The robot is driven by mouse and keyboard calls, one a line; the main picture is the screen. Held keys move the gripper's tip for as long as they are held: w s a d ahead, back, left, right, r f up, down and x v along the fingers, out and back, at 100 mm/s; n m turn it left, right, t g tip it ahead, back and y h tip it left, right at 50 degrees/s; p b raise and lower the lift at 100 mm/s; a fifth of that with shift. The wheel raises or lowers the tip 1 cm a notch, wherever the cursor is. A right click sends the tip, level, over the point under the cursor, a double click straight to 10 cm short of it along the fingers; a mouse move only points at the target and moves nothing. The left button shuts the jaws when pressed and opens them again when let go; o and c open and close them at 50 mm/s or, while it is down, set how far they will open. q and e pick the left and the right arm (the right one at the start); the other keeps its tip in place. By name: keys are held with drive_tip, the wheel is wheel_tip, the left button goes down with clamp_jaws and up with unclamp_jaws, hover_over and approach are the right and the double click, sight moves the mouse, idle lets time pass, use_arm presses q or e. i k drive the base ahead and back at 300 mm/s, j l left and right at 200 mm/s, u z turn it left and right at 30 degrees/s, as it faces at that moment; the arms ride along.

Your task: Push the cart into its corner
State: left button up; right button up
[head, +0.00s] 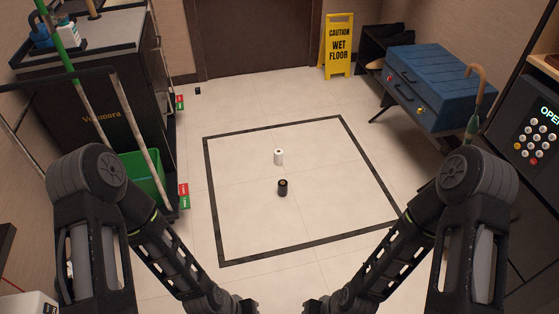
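The cart (125,127) is a black box with gold lettering on its side, standing at the left by the wall. A green bin (143,178) and long poles are at its near end, and bottles stand on its top. Red and green tags show low along its right side. My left gripper (245,306) and my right gripper (315,306) are at the bottom edge, apart from the cart. Both are partly cut off by the frame, so their fingers cannot be made out. Part of the cart's near end is hidden by my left arm.
A dark square outline (275,250) is on the tiled floor, with a white can-like object (279,157) and a black one (283,187) inside. A yellow wet-floor sign (338,45) stands by the door (255,35). A blue suitcase (432,80) rests on a rack at right.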

sight(107, 63)
drive_tip(key=u, duration=1.4)
